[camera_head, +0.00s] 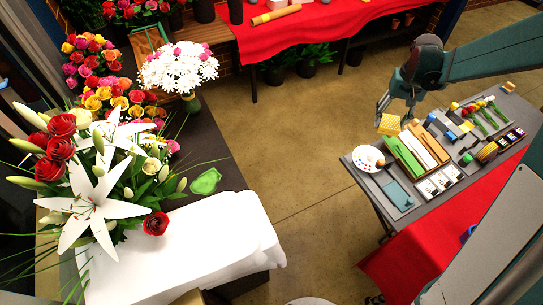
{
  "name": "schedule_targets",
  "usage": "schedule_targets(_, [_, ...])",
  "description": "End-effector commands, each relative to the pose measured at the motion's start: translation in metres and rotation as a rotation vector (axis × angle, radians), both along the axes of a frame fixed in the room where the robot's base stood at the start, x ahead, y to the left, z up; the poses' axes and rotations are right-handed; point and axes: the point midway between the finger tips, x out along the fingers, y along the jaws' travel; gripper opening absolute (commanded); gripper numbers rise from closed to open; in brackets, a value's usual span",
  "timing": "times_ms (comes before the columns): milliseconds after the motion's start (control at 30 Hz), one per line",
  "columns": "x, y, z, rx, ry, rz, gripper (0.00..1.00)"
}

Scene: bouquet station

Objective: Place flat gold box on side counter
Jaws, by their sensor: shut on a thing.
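My gripper (390,112) is at the upper right, over the left back edge of the grey table (365,201). It points down and is shut on a small gold box (389,125). The box looks raised above the table, but its exact height is hard to tell. Part of it is hidden by the fingers. A dark counter (215,160) stands at the left, across the open floor. I cannot tell which of these surfaces is the side counter.
The grey table holds a paint palette (368,159), a wooden tray (404,157) and several small items. White flowers, roses and a white cloth (185,250) crowd the left counter, beside a green patch (205,181). A red-draped bench (300,30) stands at the back.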

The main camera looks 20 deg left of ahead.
Motion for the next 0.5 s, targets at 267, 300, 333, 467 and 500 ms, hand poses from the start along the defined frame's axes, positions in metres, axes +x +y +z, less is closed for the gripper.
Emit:
schedule_targets(267, [-0.003,0.078,0.002,0.000,0.000,0.079,0.34])
schedule_targets(300, [-0.004,0.089,0.002,0.000,0.000,0.091,0.34])
schedule_targets(333, [-0.005,0.097,0.002,0.000,0.000,0.099,0.34])
schedule_targets(467, [-0.010,0.132,0.003,0.000,0.000,0.136,0.34])
schedule_targets(500, [-0.012,0.143,0.003,0.000,0.000,0.146,0.34])
